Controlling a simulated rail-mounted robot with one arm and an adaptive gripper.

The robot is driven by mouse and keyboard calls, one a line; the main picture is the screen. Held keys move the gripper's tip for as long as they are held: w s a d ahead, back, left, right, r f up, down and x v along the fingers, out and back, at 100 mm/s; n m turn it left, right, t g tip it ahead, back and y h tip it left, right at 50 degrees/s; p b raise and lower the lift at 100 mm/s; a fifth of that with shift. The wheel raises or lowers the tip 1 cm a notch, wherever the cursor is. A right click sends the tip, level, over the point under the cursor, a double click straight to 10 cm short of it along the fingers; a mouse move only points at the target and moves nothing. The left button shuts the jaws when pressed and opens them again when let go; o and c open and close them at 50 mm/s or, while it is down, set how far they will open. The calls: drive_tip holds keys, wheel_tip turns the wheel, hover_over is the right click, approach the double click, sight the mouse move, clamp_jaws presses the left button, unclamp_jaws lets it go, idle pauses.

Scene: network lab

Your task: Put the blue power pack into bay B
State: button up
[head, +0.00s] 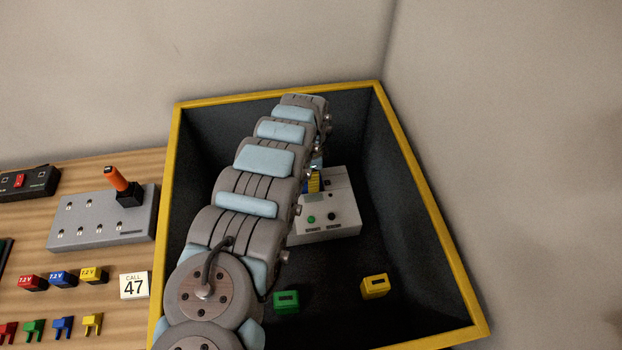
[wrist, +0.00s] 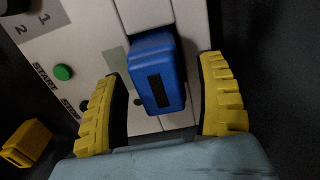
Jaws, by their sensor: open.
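In the wrist view a blue block (wrist: 158,80) with a dark slot in its near face sits at a recess in the white device (wrist: 187,30). I cannot tell how deep it sits. My gripper (wrist: 160,72) is open, its yellow fingers on either side of the block with gaps to both. In the head view my gripper (head: 314,182) is mostly hidden by my arm, over the white device (head: 341,195). A blue 7.2 V pack (head: 62,280) lies on the wooden table. No bay letter is readable.
The device stands in a dark bin with a yellow rim (head: 412,170). A green block (head: 286,301) and a yellow block (head: 374,286) lie on its floor. A grey box with an orange lever (head: 104,219) stands on the table at left.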

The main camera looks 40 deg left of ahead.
drive_tip(key=shift+r, duration=4.95)
